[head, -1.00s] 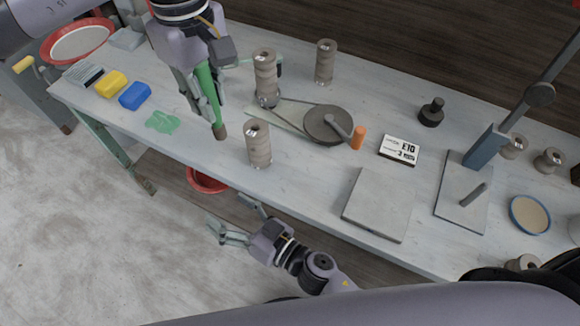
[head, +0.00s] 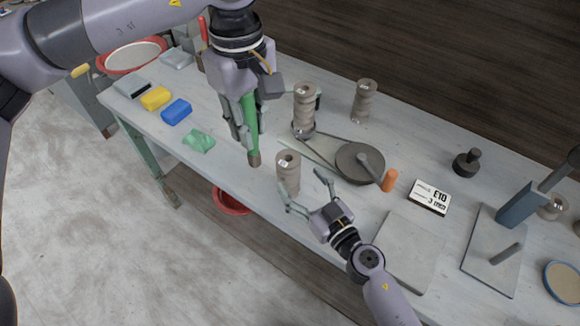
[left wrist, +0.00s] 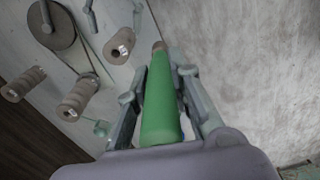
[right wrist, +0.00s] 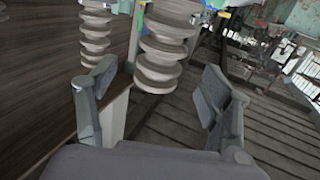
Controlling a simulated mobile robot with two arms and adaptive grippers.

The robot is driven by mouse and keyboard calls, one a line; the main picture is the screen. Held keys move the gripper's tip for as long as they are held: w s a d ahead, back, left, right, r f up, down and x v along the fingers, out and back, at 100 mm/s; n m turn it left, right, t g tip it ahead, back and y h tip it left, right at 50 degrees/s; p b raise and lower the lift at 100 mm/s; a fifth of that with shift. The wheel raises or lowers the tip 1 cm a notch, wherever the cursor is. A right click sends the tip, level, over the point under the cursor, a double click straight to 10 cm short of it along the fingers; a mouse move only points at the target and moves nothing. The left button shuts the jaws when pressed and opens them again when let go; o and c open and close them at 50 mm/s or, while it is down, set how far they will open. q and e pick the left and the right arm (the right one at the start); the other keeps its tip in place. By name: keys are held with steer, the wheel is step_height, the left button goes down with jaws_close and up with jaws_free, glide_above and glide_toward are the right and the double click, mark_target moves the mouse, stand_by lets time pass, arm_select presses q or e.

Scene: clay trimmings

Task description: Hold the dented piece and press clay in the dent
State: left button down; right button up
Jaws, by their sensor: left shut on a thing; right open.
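My left gripper (head: 246,138) is shut on a green-handled tool (head: 250,118) with a brown tip, held pointing down over the table's front part. The tool also shows in the left wrist view (left wrist: 160,108). A grey-brown ribbed piece (head: 288,174) stands upright near the front edge, just right of the tool tip. My right gripper (head: 303,187) is open beside this piece on its front side. In the right wrist view the piece (right wrist: 162,60) shows ahead, between the spread fingers (right wrist: 165,105). I cannot make out a dent. A crumpled green lump (head: 198,141) lies to the left.
Two more ribbed pieces (head: 305,108) (head: 365,100) stand behind. A dark disc with an orange-handled crank (head: 360,163), a label card (head: 430,197) and a grey slab (head: 405,250) lie right. Yellow (head: 155,98) and blue (head: 176,111) blocks lie left. A red bowl (head: 231,202) is below the table.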

mark_target(295, 176)
steer(key=x, duration=0.6)
jaws_close()
stand_by(1.0)
